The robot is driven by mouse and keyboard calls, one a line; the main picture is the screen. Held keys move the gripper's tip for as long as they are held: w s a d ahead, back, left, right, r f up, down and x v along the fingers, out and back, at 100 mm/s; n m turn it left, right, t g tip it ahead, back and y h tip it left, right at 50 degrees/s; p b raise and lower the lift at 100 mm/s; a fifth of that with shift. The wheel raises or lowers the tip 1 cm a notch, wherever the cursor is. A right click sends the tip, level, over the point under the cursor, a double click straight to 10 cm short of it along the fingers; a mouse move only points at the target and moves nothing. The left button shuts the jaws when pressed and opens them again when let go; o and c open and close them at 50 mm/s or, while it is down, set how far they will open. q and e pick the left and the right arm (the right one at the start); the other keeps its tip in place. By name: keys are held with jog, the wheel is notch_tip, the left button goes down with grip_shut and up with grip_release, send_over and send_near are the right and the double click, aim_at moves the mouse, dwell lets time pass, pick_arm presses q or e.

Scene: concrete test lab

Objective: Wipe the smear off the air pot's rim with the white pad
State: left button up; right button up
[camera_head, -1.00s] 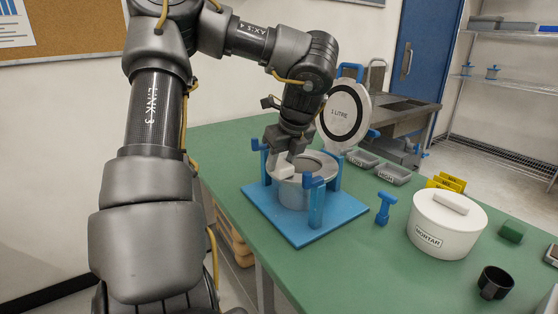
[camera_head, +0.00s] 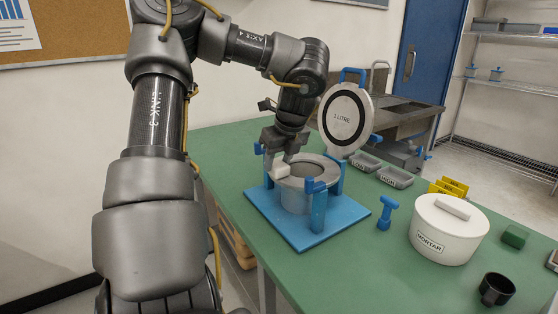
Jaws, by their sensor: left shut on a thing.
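The grey air pot (camera_head: 293,201) stands upright on a blue base plate (camera_head: 331,226) between blue clamp posts. Its round rim (camera_head: 327,163) is exposed and its inside looks dark. The lid marked "1 LITRE" (camera_head: 346,118) stands tilted up behind it. My left gripper (camera_head: 279,158) is shut on the white pad (camera_head: 282,171), pointing down at the rim's left side. The pad seems to be at the rim there; I cannot tell whether it touches. No smear can be made out, and the gripper and pad hide part of the rim. My right gripper is not in view.
On the green table (camera_head: 362,268), right of the pot, are a blue T-shaped tool (camera_head: 386,212), a white mortar tub (camera_head: 448,230), a black cup (camera_head: 496,289), grey trays (camera_head: 394,177), yellow signs (camera_head: 450,187) and a green block (camera_head: 514,236). The front table area is clear.

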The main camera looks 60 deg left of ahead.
pick_arm(q)
jog(key=shift+d+b, duration=0.3)
jog(key=shift+d, duration=0.45)
notch_tip(320, 180, up, 7)
jog(key=p, duration=0.5)
jog(key=shift+r, duration=0.1)
dwell(0.4)
